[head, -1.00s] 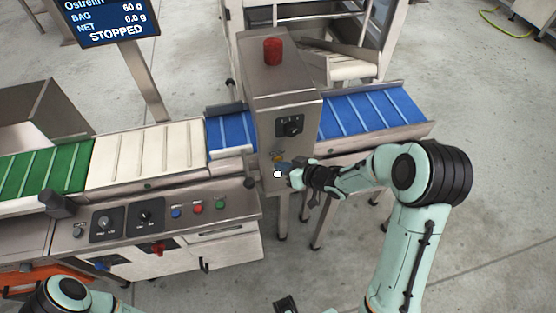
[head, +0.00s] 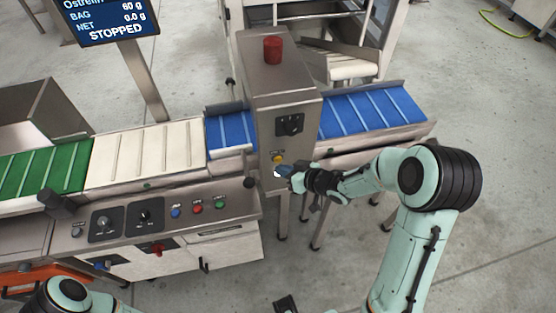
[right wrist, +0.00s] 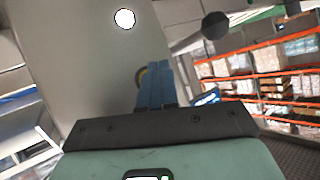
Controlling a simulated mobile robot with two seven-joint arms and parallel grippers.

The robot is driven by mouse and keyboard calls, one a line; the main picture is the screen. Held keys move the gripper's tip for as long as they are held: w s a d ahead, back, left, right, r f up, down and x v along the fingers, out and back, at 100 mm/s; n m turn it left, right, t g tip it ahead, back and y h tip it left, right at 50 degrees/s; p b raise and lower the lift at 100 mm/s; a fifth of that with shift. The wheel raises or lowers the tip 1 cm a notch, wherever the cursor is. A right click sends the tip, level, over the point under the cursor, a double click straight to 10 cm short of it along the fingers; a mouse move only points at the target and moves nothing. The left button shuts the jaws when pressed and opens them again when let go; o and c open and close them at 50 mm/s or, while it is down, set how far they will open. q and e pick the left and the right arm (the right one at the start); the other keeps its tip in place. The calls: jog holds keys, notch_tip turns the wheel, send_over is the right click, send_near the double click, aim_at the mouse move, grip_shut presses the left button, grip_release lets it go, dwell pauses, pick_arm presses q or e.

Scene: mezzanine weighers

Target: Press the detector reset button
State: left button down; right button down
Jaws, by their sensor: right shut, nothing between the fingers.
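The detector (head: 283,95) is an upright steel housing over the blue belt, with a red beacon on top and a dark knob panel. Low on its front are a yellow button (head: 278,157) and, just below it, a white button (head: 277,174). I cannot tell by label which is the reset. My right gripper (head: 284,171) is shut and empty, its blue fingers at the detector face beside the white button. In the right wrist view the fingers (right wrist: 155,85) partly hide a yellow-ringed button (right wrist: 141,76); the white disc (right wrist: 124,18) shows clear. Contact cannot be made out. My left gripper is out of view.
The blue belt (head: 375,110) runs out to the right of the detector. The white belt (head: 145,150) and green belt lie left. A control panel (head: 150,220) with knobs and coloured buttons stands front left. A screen (head: 110,20) reads STOPPED. Floor right of my arm is clear.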

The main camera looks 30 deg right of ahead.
jog(key=shift+s, duration=0.1)
